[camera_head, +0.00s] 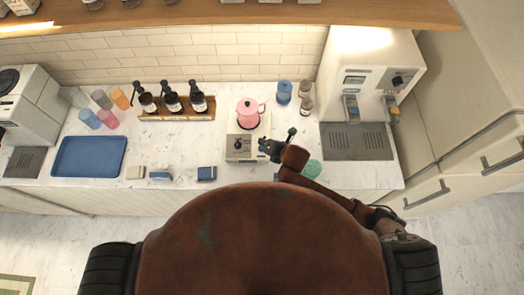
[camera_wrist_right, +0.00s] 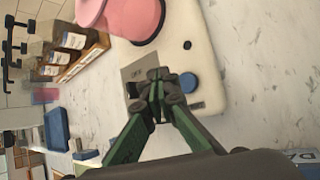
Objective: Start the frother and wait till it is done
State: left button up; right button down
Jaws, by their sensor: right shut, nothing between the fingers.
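The frother is a white base (camera_head: 263,128) with a grey front panel (camera_head: 238,148), standing on the marble counter. A pink pitcher (camera_head: 248,112) sits on top of it. In the right wrist view the base (camera_wrist_right: 208,60), the pink pitcher (camera_wrist_right: 118,14) and a round blue button (camera_wrist_right: 188,82) show. My right gripper (camera_head: 264,147) is at the frother's front right. In the wrist view its fingertips (camera_wrist_right: 158,88) are shut and empty, in front of the panel and just left of the blue button. I cannot tell whether they touch the frother. My left gripper is not in view.
A wooden rack (camera_head: 177,113) with several dark-handled items, a blue tray (camera_head: 89,157) and cups stand to the left. A white dispenser (camera_head: 370,75) stands at right. A teal round thing (camera_head: 314,168) lies near my right arm. Small boxes line the front edge.

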aim_at(263, 147)
notch_tip(263, 147, down, 3)
jog(key=shift+r, duration=0.2)
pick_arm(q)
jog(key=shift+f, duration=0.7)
pick_arm(e)
jog(key=shift+f, duration=0.15)
dwell(0.5)
jog(key=shift+f, duration=0.3)
pick_arm(q)
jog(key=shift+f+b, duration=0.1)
jog(key=shift+b, duration=0.25)
pick_arm(e)
jog(key=shift+f, duration=0.6)
dwell(0.6)
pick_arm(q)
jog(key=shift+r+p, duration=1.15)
pick_arm(e)
jog(key=shift+r, duration=1)
